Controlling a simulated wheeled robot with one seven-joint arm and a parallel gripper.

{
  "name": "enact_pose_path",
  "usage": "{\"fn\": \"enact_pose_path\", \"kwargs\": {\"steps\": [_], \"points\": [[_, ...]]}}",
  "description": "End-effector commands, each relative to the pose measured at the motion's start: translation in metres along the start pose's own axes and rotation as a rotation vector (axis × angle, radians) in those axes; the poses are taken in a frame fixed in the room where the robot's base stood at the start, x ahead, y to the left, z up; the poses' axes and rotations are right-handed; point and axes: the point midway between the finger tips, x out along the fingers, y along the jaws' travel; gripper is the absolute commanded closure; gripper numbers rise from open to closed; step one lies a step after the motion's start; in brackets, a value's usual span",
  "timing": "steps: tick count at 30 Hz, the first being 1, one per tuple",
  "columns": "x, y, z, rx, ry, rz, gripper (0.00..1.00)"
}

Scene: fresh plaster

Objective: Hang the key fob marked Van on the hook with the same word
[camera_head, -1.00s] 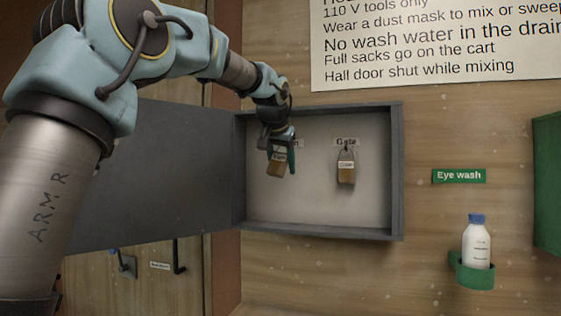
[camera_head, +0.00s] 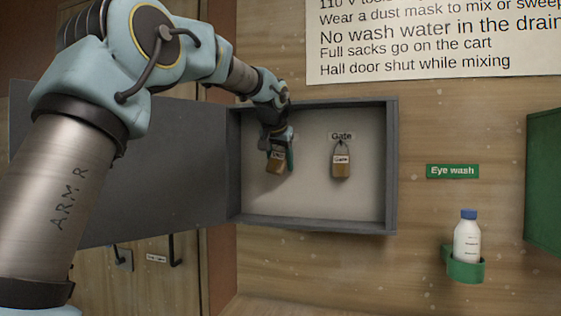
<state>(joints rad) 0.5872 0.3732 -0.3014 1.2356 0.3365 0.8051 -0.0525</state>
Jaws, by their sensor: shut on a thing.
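My gripper (camera_head: 279,152) is inside the open grey key cabinet (camera_head: 310,227), at its left side, shut on a brown key fob (camera_head: 275,168) with a white label. The fob's word is too small and partly covered to read surely. It hangs slightly tilted below the jaws. The hook and most of the word plate behind my gripper are hidden, so I cannot tell whether the fob touches the hook. A second brown fob marked Gate (camera_head: 341,170) hangs to the right, under the Gate label (camera_head: 341,136).
The cabinet door (camera_head: 150,180) stands open to the left. A bottle (camera_head: 467,241) sits in a green holder (camera_head: 464,270) at right, below an Eye wash sign (camera_head: 452,171). A green box (camera_head: 544,185) is at the right edge. The cabinet's lower middle is clear.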

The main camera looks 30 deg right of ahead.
Motion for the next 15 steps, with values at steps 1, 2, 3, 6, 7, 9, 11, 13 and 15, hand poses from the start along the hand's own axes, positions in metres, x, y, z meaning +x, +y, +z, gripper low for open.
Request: {"fn": "enact_pose_path", "kwargs": {"steps": [1,2,3,6,7,9,11,13,15], "points": [[0.0,0.0001,0.0,0.0,0.0,0.0,0.99],[0.0,0.0001,0.0,0.0,0.0,0.0,0.99],[-0.0001,0.0001,0.0001,0.0,0.0,0.0,0.99],[-0.0001,0.0001,0.0001,0.0,0.0,0.0,0.99],[-0.0001,0.0001,0.0001,0.0,0.0,0.0,0.99],[-0.0002,0.0,0.0001,0.0,0.0,0.0,0.99],[-0.0002,0.0001,0.0001,0.0,0.0,0.0,0.99],[-0.0002,0.0,0.0001,0.0,0.0,0.0,0.41],[-0.0002,0.0,0.0001,0.0,0.0,0.0,0.33]]}}
